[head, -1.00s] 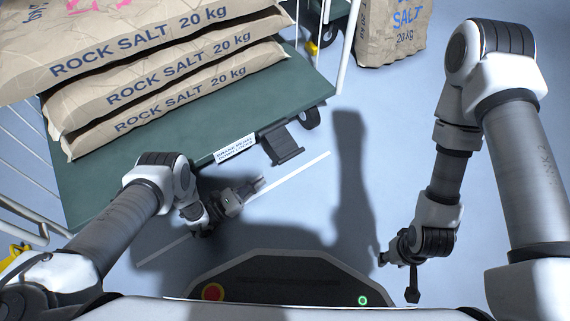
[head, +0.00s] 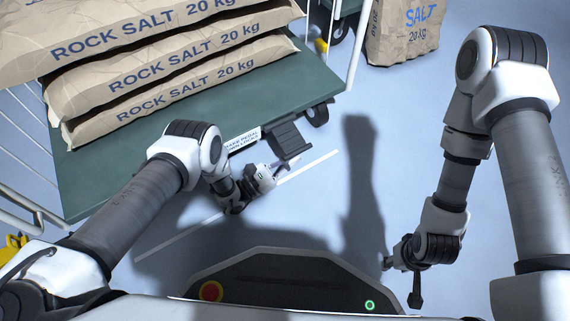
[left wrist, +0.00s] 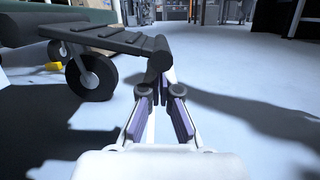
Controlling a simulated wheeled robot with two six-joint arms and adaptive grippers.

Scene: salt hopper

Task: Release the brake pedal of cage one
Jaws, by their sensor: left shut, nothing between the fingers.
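The dark brake pedal (head: 287,139) sticks out from the front edge of the cage's green deck (head: 95,180), beside a white label (head: 243,140) that is partly hidden by my left arm. My left gripper (head: 284,168) is shut and empty, just at the pedal's near end. In the left wrist view, the ribbed pedal (left wrist: 115,38) comes in from the left, and its round end bar lies just above and ahead of my closed left fingertips (left wrist: 163,85). I cannot tell whether they touch. My right gripper (head: 388,262) hangs low at the right, away from the pedal, its fingers too small to judge.
Rock salt bags (head: 170,85) are stacked on the deck. A caster (head: 317,114) sits right of the pedal. A white line (head: 322,162) runs along the floor under my left gripper. Another salt bag (head: 400,35) stands at the back right. Blue floor is open between.

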